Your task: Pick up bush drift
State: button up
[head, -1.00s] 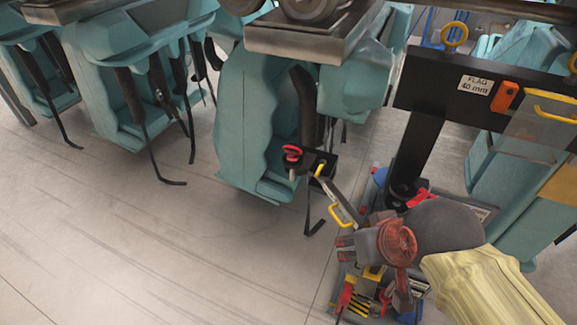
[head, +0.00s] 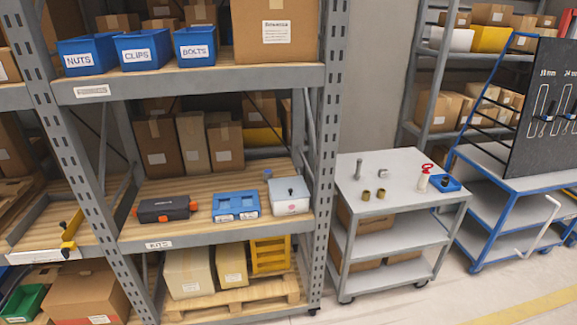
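A grey metal trolley (head: 400,212) stands right of the shelving in the head view. On its top, near the left back, an upright grey pin (head: 358,169) looks like the bush drift; it is too small to be sure. Two short brass-coloured bushes (head: 366,195) stand in front of it, and a small grey block (head: 383,174) lies to its right. My gripper is out of view now.
A white bottle with a red top (head: 423,179) and a small blue tray (head: 445,184) sit at the trolley's right. Loaded shelving (head: 328,150) stands close on its left, a blue rack (head: 490,170) on its right. Open floor (head: 440,300) lies in front.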

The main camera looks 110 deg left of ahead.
aim_at(357, 175)
jog(key=j+u, duration=0.4)
jog(key=i+j+u, duration=0.15)
jog(key=j+u, duration=0.3)
jog(key=i+j+u, duration=0.15)
jog(key=j+u, duration=0.25)
jog(key=i+j+u, duration=0.25)
jog(key=j+u, duration=0.2)
jog(key=i+j+u, duration=0.25)
jog(key=u, duration=0.15)
jog(key=i+j, duration=0.4)
jog(key=i, duration=0.15)
jog(key=i+j+u, duration=0.15)
jog(key=i+j, duration=0.2)
jog(key=i, duration=0.15)
jog(key=i+j, duration=0.3)
jog(key=i, duration=0.25)
jog(key=j+u, duration=0.05)
